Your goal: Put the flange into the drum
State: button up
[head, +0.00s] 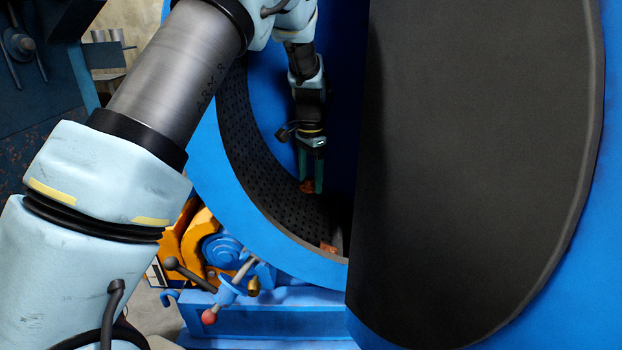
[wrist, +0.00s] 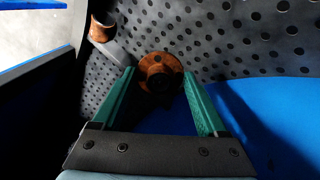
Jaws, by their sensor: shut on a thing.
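The flange (wrist: 160,67) is a rusty brown round part with a raised centre. It sits between the fingertips of my gripper (wrist: 160,76) in the wrist view. In the head view my gripper (head: 312,186) points down inside the drum opening, with the rusty flange (head: 305,186) at its tips. The drum (head: 252,150) has a dark perforated lining and a blue rim. The flange is in front of the lining; I cannot tell whether it touches it. The fingers are shut on the flange.
Another rusty piece (wrist: 102,29) lies on the lining near the opening's edge; a rusty piece also shows low in the opening in the head view (head: 328,248). A large dark panel (head: 480,170) covers the right side. A lever with a red knob (head: 209,316) stands below the rim.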

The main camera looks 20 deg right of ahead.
jog(key=o, duration=1.5)
jog(key=shift+o, duration=0.2)
notch_tip(320, 180, up, 11)
jog(key=p, duration=0.2)
jog(key=shift+f, duration=0.1)
jog(key=s+a+r+p, duration=0.1)
jog(key=s+a, duration=0.4)
jog(key=s, duration=0.6)
jog(key=s+a+r+p, duration=0.1)
jog(key=s+a, duration=0.5)
jog(key=s, duration=0.6)
jog(key=shift+s+r, duration=0.3)
jog(key=shift+r, duration=0.2)
